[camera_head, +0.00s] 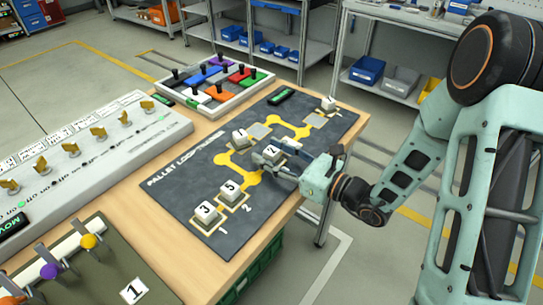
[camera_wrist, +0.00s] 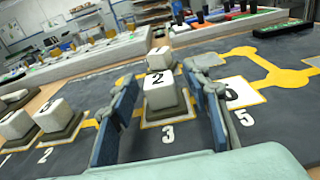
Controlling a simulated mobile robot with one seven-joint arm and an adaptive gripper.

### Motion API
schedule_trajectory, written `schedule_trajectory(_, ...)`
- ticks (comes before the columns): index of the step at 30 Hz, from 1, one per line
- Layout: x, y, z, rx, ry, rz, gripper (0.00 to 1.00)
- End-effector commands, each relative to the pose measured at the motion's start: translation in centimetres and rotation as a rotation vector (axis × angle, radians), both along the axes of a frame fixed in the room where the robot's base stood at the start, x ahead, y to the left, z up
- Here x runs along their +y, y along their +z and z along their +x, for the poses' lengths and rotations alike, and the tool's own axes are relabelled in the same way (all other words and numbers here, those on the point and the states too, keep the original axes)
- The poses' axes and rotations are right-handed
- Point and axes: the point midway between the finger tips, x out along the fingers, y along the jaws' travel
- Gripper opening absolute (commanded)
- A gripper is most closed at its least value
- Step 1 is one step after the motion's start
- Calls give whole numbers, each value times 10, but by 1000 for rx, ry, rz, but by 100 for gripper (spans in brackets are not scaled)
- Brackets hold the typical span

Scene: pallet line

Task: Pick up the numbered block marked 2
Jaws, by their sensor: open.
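The white block marked 2 (camera_wrist: 160,93) stands upright on a grey pallet at the place marked 3. It also shows in the head view (camera_head: 273,153), partly covered by my gripper. My gripper (camera_wrist: 162,88) is open, with one blue-grey finger on each side of the block. Gaps show between the fingers and the block, so it is not gripped. In the head view my gripper (camera_head: 276,160) reaches in low from the right over the dark mat.
Blocks marked 3 (camera_head: 207,216) and 5 (camera_head: 231,189) stand nearer on the dark mat (camera_head: 183,182). A block marked 1 (camera_head: 240,138) is just beyond block 2. Another block (camera_head: 328,104) stands at the far end. A switch panel (camera_head: 90,140) lies left.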

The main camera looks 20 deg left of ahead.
Motion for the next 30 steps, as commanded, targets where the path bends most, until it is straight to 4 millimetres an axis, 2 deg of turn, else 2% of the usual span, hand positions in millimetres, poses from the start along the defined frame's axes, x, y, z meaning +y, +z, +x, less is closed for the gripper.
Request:
schedule_trajectory(4, 0, 0, 0, 0, 0, 0, 41)
schedule_trajectory(15, -1, 0, 0, 0, 0, 0, 1)
schedule_trajectory(25, -1, 2, 0, -1, 0, 1, 0)
schedule_trajectory(30, -1, 12, 0, -4, 0, 1, 0)
